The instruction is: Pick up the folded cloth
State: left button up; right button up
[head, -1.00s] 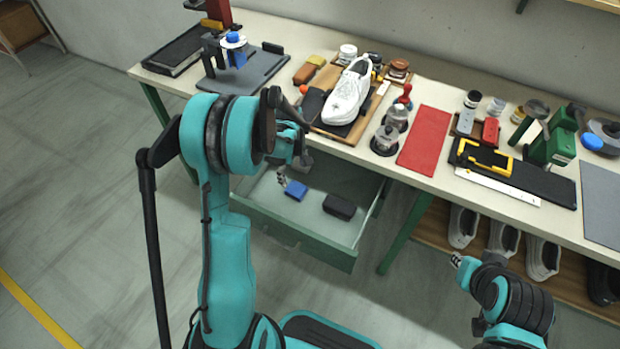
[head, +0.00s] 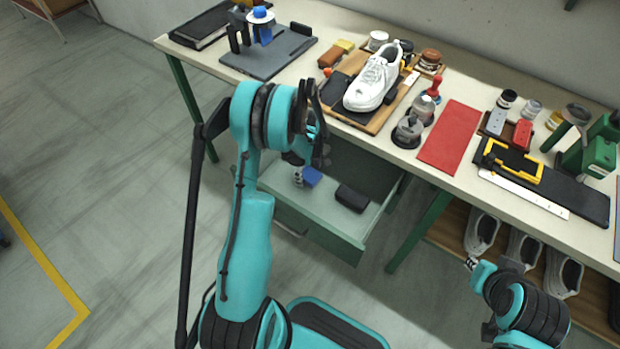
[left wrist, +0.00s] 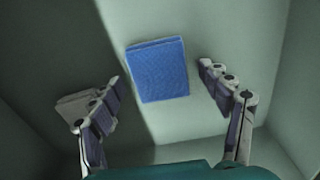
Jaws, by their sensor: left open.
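The folded cloth (head: 312,176) is a small blue rectangle lying on the floor of the open drawer (head: 330,235). In the left wrist view the cloth (left wrist: 158,70) lies flat, slightly tilted, between and a little beyond the finger lines. My left gripper (head: 299,172) reaches down into the drawer, partly hidden by its own wrist. In the left wrist view my left gripper (left wrist: 162,85) is open and empty, with one finger on each side of the cloth, not touching it. My right gripper (head: 472,264) is low at the right, apart from the drawer; its jaws are too small to read.
A black case (head: 352,198) lies in the drawer to the right of the cloth. The drawer walls stand close around. The workbench (head: 402,165) above carries a white shoe (head: 372,84), a red mat (head: 449,137) and several tools. Shoes stand on a shelf below right.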

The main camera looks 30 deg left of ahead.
aim_at(310, 174)
pick_arm(q)
jog(key=shift+r, duration=0.1)
jog(key=c, duration=1.2)
jog(key=shift+o, duration=0.2)
jog(key=shift+r, duration=0.15)
jog(key=shift+r, duration=0.3)
jog(key=r+p, duration=0.1)
jog(key=r, duration=0.1)
jog(key=r+p, duration=0.1)
jog(key=r, duration=0.1)
jog(key=shift+s+d+p, duration=0.1)
jog(key=shift+d+p, duration=0.1)
jog(key=shift+p, duration=0.15)
jog(key=s+d+r+p, duration=0.3)
jog(key=s+d+r, duration=0.3)
jog(key=d, duration=0.3)
jog(key=shift+d, duration=0.3)
